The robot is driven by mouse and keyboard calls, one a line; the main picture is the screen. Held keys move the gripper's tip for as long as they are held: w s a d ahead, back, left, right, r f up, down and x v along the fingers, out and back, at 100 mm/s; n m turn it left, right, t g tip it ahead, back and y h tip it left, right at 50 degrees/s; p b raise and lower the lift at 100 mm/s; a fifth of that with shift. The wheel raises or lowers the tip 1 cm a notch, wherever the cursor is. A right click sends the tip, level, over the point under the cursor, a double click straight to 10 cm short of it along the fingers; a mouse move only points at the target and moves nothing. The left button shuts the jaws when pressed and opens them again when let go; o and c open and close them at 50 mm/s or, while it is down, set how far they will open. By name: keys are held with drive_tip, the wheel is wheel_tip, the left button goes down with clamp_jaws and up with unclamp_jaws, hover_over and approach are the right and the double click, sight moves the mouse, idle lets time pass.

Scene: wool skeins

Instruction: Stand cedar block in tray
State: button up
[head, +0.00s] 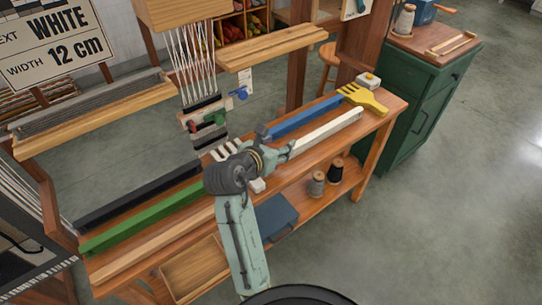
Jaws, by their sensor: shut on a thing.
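My gripper (277,145) is over the middle of the wooden workbench (150,248), close to the near ends of a blue bar (308,117) and a white bar (328,132). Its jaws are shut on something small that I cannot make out. I cannot tell whether the gripper touches either bar. No block stands out clearly as cedar. A shallow wooden tray (195,270) is low under the bench front, left of my arm; its visible floor looks bare.
Black (135,197) and green (140,221) bars lie on the left. A yellow comb (362,98) and white-topped block (368,80) are at the far right end. Hanging warp threads (193,70) stand behind. Thread spools (317,183) and a blue box (275,216) are below.

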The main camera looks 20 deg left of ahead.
drive_tip(key=shift+f, duration=2)
drive_tip(key=shift+f, duration=0.1)
drive_tip(key=o, duration=1.2)
drive_tip(key=shift+c, duration=0.2)
drive_tip(key=shift+s+a, duration=0.1)
drive_tip(key=shift+s, duration=0.05)
drive_tip(key=v, duration=1.2)
